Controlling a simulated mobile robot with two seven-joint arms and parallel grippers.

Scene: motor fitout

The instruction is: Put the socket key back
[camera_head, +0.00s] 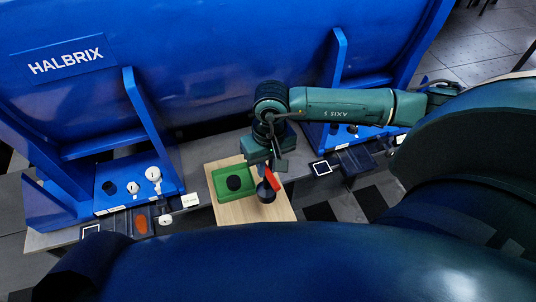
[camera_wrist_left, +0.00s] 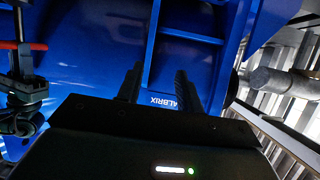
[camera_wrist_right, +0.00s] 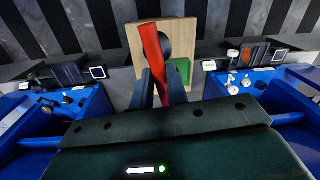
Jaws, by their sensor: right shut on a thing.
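The socket key shows as a red bar (camera_head: 273,181) in the head view, tilted. My right gripper (camera_head: 263,165) is shut on it above a wooden board (camera_head: 227,215). In the right wrist view the red bar (camera_wrist_right: 153,50) stands between the fingers (camera_wrist_right: 161,88). A dark round thing (camera_head: 266,193) shows at its lower end; I cannot tell whether it belongs to the key or sits on the board. A green tray (camera_head: 220,187) with a black round spot (camera_head: 234,183) is on the board. My left gripper (camera_wrist_left: 157,88) is open and empty before a blue panel.
A large blue HALBRIX housing (camera_head: 180,60) with upright ribs stands behind the board. White knobs (camera_head: 153,174) stand on its left foot. An orange oval part (camera_head: 140,223) lies left of the board. Dark holders and white-framed squares (camera_head: 321,168) are at right.

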